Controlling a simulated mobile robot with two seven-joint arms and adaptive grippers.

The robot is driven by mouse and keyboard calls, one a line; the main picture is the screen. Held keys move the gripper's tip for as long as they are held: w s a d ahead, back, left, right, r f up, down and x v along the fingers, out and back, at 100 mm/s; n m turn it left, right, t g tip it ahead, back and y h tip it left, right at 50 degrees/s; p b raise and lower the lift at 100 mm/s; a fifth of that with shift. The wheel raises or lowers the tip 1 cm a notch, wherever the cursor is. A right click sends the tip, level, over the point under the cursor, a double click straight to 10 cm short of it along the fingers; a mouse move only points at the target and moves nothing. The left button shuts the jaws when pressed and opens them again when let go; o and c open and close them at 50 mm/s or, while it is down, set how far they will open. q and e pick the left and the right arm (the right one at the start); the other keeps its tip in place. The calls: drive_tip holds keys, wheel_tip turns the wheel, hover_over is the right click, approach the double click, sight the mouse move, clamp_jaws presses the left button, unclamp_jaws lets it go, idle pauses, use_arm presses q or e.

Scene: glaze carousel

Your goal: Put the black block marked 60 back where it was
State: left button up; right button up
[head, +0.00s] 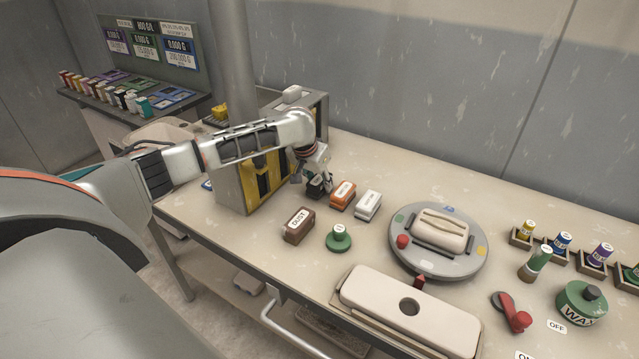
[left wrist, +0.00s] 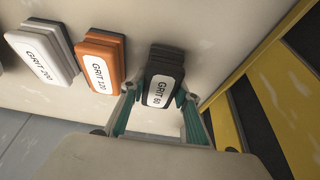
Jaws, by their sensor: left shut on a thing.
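The black block marked GRIT 60 (left wrist: 163,78) is between the fingers of my left gripper (left wrist: 158,98) in the left wrist view. In the head view my left gripper (head: 318,180) is low over the table, shut on the block, which is mostly hidden by the fingers. The block is in line with the orange block marked GRIT 120 (left wrist: 100,62) and the white block marked GRIT 200 (left wrist: 42,55). A small gap separates it from the orange block. Whether its underside touches the table I cannot tell. My right gripper is not in view.
A yellow-fronted box (head: 237,180) stands close to my left gripper. A brown DUST block (head: 298,226) and a green knob (head: 339,239) are in front. A round turntable (head: 410,258) carries a beige piece to the right. Bare tabletop lies behind the blocks.

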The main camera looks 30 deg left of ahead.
use_arm(q)
drive_tip(key=shift+f, duration=0.25)
drive_tip(key=shift+f, duration=0.1)
drive_tip(key=o, duration=1.2)
drive_tip(key=shift+c, duration=0.2)
drive_tip(key=shift+r, duration=0.4)
drive_tip(key=v, duration=1.1)
drive_tip(key=shift+s+r, duration=0.15)
drive_tip(key=shift+r, duration=0.05)
